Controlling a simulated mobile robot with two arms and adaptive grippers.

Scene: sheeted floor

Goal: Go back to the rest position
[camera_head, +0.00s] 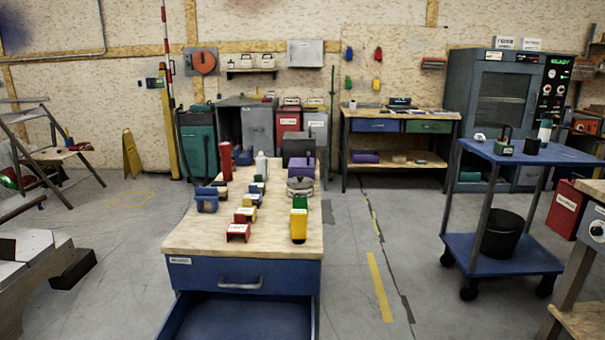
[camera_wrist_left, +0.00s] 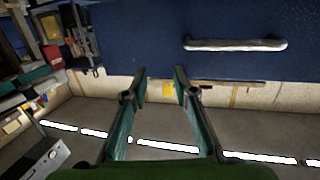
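My left gripper (camera_wrist_left: 160,80) shows in the left wrist view. Its two green-grey fingers are apart, with nothing between them. Beyond the fingertips is a blue panel with a pale bar handle (camera_wrist_left: 235,45); I see no contact with it. Neither gripper shows in the head view, and my right gripper is in no view. In the head view a wood-topped workbench (camera_head: 185,240) stands in front, with its blue lower drawer (camera_head: 240,318) pulled open and the visible part empty.
Several coloured blocks and tools stand on the workbench, including a yellow-and-green one (camera_head: 299,222). A blue cart (camera_head: 505,255) with a black bucket (camera_head: 502,234) is at right. A stepladder (camera_head: 38,150) is at left. The floor between workbench and cart is clear.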

